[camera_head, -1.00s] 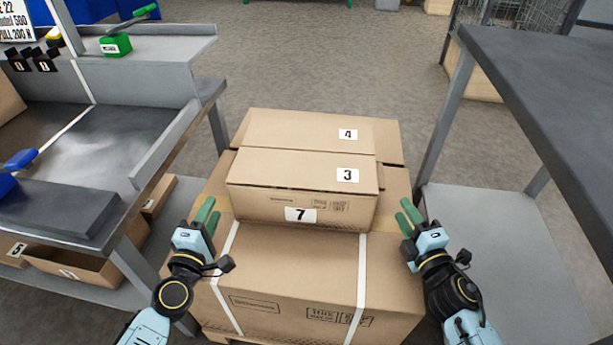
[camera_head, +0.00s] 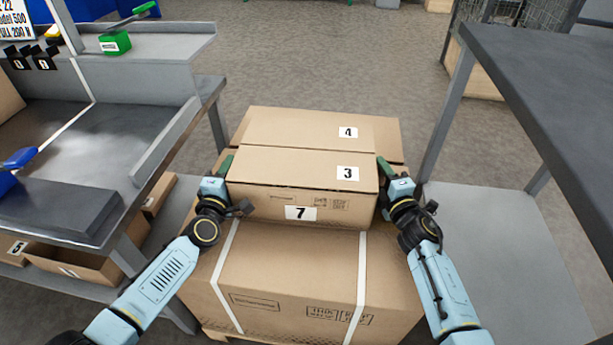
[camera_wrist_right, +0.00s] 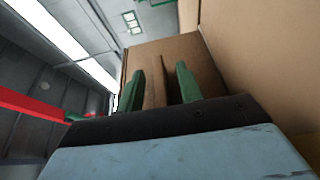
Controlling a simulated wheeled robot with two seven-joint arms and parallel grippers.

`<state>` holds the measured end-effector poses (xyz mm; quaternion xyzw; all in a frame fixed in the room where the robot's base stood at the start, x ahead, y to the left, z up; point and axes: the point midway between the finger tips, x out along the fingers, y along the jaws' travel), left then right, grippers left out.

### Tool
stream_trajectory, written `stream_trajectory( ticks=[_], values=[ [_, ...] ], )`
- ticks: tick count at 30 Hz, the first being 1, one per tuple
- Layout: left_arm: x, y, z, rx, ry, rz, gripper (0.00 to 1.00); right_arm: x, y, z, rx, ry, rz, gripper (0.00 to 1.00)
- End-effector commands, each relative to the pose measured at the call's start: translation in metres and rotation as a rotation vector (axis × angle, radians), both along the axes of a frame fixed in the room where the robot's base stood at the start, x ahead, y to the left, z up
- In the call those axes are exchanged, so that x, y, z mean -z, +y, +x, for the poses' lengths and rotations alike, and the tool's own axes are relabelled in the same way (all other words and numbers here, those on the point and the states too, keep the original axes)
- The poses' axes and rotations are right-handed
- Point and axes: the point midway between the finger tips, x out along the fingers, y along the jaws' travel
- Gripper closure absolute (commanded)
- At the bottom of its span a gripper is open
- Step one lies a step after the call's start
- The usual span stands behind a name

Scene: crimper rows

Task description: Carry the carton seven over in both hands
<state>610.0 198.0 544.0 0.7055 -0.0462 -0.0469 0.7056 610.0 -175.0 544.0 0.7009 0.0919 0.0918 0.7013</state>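The carton (camera_head: 262,202) is a brown closed box with a 7 on its front face and a 3 on its top. It lies on a larger strapped carton (camera_head: 290,275). My left gripper (camera_head: 225,164) is at the carton's left side, its green fingers upright and overlapping in view, so its opening is unclear. My right gripper (camera_head: 383,168) is at the right side. In the right wrist view its two green fingers (camera_wrist_right: 160,92) stand apart, with brown cardboard (camera_wrist_right: 160,50) behind and between them. Whether either hand touches the carton is hard to tell.
Another carton (camera_head: 290,130) marked 4 lies right behind. A grey workbench (camera_head: 100,140) with open boxes (camera_head: 75,262) below stands at left. A grey shelf unit (camera_head: 540,90) stands at right, its lower deck (camera_head: 490,260) bare. Open floor (camera_head: 330,65) lies beyond the cartons.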

Motion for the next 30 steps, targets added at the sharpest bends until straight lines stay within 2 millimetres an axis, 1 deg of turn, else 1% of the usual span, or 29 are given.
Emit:
stream_trajectory(
  ticks=[10, 11, 19, 29, 30],
  values=[
    [0.0002, 0.0001, 0.0027, 0.000, 0.000, 0.001, 0.64, 0.0001, 0.0009, 0.0027, 0.000, 0.000, 0.000, 0.64],
    [0.0002, 0.0001, 0.0027, 0.000, 0.000, 0.001, 0.65, 0.0001, 0.0009, 0.0027, 0.000, 0.000, 0.000, 0.65],
    [0.0001, 0.0002, 0.0026, 0.000, 0.000, 0.000, 1.00, 0.0002, 0.0008, 0.0025, 0.000, 0.000, 0.000, 1.00],
    [0.0004, 0.0001, 0.0025, 0.000, 0.001, 0.000, 1.00, 0.0003, 0.0006, 0.0024, 0.000, 0.001, 0.000, 1.00],
    [-0.0031, 0.0001, 0.0037, -0.001, -0.006, -0.001, 1.00, -0.0032, 0.0011, 0.0035, -0.001, -0.006, 0.002, 1.00]
  ],
)
